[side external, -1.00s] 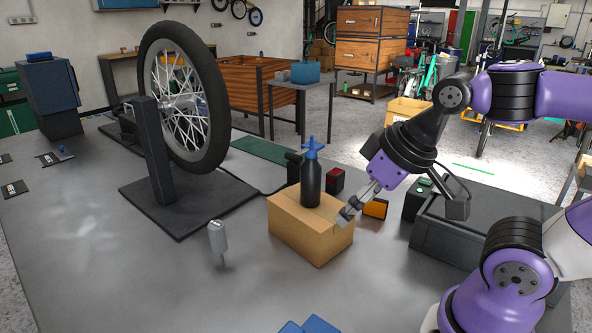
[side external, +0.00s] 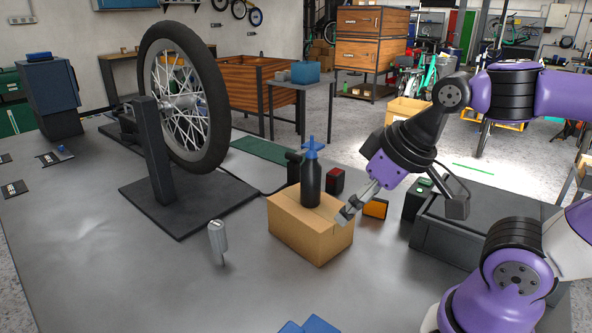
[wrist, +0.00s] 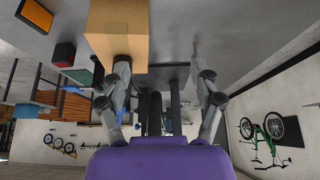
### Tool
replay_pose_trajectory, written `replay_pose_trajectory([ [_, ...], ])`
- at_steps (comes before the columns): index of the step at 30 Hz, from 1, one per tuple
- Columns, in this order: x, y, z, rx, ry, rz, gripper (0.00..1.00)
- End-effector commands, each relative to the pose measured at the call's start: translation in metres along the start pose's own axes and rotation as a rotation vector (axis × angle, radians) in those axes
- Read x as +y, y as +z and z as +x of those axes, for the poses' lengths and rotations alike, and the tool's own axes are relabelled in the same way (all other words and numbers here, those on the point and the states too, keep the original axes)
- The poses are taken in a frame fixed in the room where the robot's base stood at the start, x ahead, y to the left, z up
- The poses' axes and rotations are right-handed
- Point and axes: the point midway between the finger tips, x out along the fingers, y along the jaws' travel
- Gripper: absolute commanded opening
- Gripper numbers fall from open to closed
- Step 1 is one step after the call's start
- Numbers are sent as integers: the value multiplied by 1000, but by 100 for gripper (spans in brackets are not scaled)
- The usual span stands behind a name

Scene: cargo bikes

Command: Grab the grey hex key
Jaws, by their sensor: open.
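No clear L-shaped grey hex key shows in either view. My gripper (side external: 347,212) is open and tilted down at the right edge of the box, apart from the grey object. In the wrist view my gripper (wrist: 162,72) has its two fingers spread, with nothing between them.
The cardboard box (side external: 300,232) carries a dark bottle (side external: 311,186) with a blue top. A bike wheel stands on a dark base (side external: 215,205) at left. An orange-black item (side external: 375,208) and grey bin (side external: 440,240) lie right. The front left table is clear.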

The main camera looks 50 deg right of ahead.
Motion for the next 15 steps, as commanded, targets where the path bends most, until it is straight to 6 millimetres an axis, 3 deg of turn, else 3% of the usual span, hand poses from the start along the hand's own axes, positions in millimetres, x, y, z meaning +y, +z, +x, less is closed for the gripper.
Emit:
replay_pose_trajectory([
  [10, -1, -5, 0, -2, -3, -7, 70],
  [15, -13, -42, 6, -29, -32, -69, 70],
])
